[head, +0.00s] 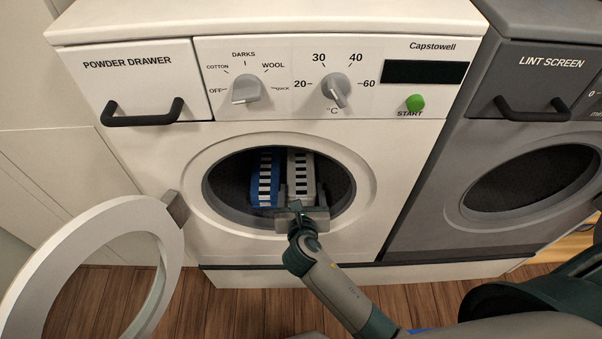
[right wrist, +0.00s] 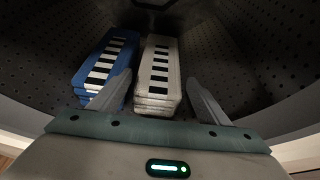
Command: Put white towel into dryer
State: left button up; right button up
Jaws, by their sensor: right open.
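The white towel (head: 302,172), folded into a stack with black marks along its top, lies inside the drum of the white washer (head: 413,160). My right gripper (head: 303,198) reaches through the washer's round opening. In the right wrist view my right gripper (right wrist: 160,82) is open, one finger on each side of the white towel (right wrist: 160,68), and the towel lies inside the drum. The left finger is near the gap beside the blue towel (right wrist: 105,62). The grey dryer (head: 428,222), labelled lint screen, stands to the right, with a dark round front (head: 535,178). My left gripper is not in view.
The blue folded towel lies directly left of the white one in the drum. The washer's round door (head: 60,262) hangs open to the left. Wooden floor (head: 215,302) shows in front.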

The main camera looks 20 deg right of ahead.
aim_at(301, 171)
jog(key=x, duration=0.4)
jog(key=shift+w+d+f, duration=0.1)
jog(key=shift+f, duration=0.05)
jog(key=shift+w+f+b, duration=0.1)
jog(key=shift+w+b, duration=0.2)
pick_arm(q)
jog(key=v, duration=0.2)
jog(key=shift+w+r, duration=0.1)
jog(key=shift+r, duration=0.25)
pick_arm(e)
jog(key=shift+w+d, duration=0.1)
jog(key=shift+w, duration=0.1)
jog(key=shift+w+d+f, duration=0.15)
jog(key=shift+w+f, duration=0.1)
jog(key=shift+w, duration=0.1)
pick_arm(q)
jog(key=shift+b+v, duration=0.5)
jog(key=shift+v, duration=0.95)
pick_arm(e)
jog(key=shift+x, duration=2.5)
pick_arm(q)
jog(key=shift+w+d, duration=0.1)
jog(key=shift+w, duration=0.05)
pick_arm(e)
jog(key=shift+r, duration=0.1)
jog(key=c, duration=0.9)
